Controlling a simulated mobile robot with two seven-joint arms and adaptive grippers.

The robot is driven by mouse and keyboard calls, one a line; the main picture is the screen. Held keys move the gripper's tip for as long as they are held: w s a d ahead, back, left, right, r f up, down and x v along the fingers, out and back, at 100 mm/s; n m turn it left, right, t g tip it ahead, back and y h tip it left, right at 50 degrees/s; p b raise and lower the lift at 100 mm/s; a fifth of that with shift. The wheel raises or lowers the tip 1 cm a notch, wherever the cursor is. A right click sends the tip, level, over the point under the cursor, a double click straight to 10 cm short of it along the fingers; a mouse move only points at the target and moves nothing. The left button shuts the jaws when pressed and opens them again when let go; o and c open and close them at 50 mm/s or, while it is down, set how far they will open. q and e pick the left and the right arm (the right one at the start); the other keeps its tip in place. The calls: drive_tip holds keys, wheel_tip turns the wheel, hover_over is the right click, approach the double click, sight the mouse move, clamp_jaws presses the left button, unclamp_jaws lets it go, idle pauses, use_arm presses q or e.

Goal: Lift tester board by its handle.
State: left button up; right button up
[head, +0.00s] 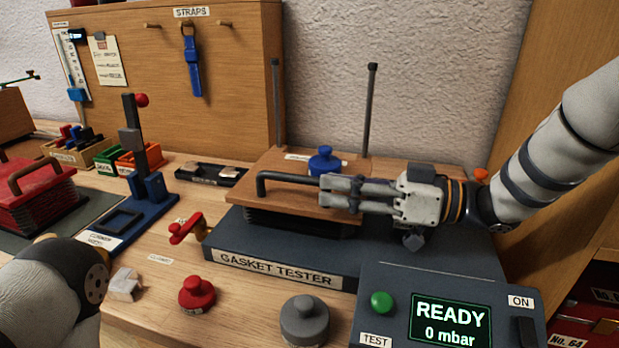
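The gasket tester (280,268) is a dark base with a wooden board (290,203) above a black bellows-like stack. A dark bar handle (285,178) stands on the board's front part, its left end bent down to the wood. My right gripper (330,191) comes in from the right, its fingers pointing left over the board at the handle's right part. The fingers hide that part, and a narrow gap shows between them; whether they grip the bar is unclear. My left gripper (125,284) is low at the left, mostly hidden, clear of the tester.
A blue knobbed weight (325,160) sits on the board behind the handle. Two upright rods (370,110) rise at the back. Red (197,294) and grey (305,320) weights stand in front, beside a control box (445,310) reading READY, 0 mbar. A red lever (186,230) is at the tester's left.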

sight(319, 181)
drive_tip(key=x, duration=0.5)
drive_tip(key=shift+w+a, duration=0.2)
use_arm(q)
drive_tip(key=shift+w, duration=0.1)
use_arm(e)
clamp_jaws()
drive_tip(key=shift+w, duration=0.15)
